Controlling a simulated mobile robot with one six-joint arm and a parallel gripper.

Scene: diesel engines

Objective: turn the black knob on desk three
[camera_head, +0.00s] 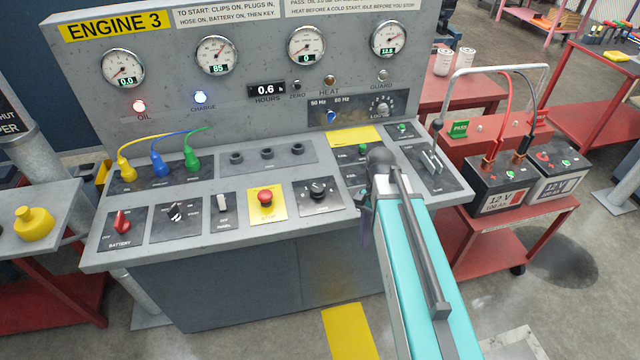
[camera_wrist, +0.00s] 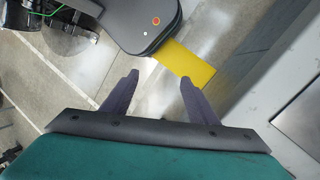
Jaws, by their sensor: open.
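Desk three is the grey console (camera_head: 230,232) under the yellow ENGINE 3 label. A black knob (camera_head: 318,188) sits on a dark plate on its sloped front panel, right of the red button. A smaller dark rotary control (camera_head: 175,212) is further left. My gripper (camera_head: 367,218) is mostly hidden by my teal arm, right of the black knob and apart from it. In the wrist view my gripper (camera_wrist: 157,84) is open, with nothing between its two dark fingers. No knob shows in that view.
A red emergency button (camera_head: 265,197) on a yellow plate and a red battery switch (camera_head: 121,222) share the panel. Coloured plugs (camera_head: 158,165) with cables stand behind them. A red cart (camera_head: 480,240) with batteries stands close on the right. A yellow floor patch (camera_wrist: 185,62) shows below my gripper.

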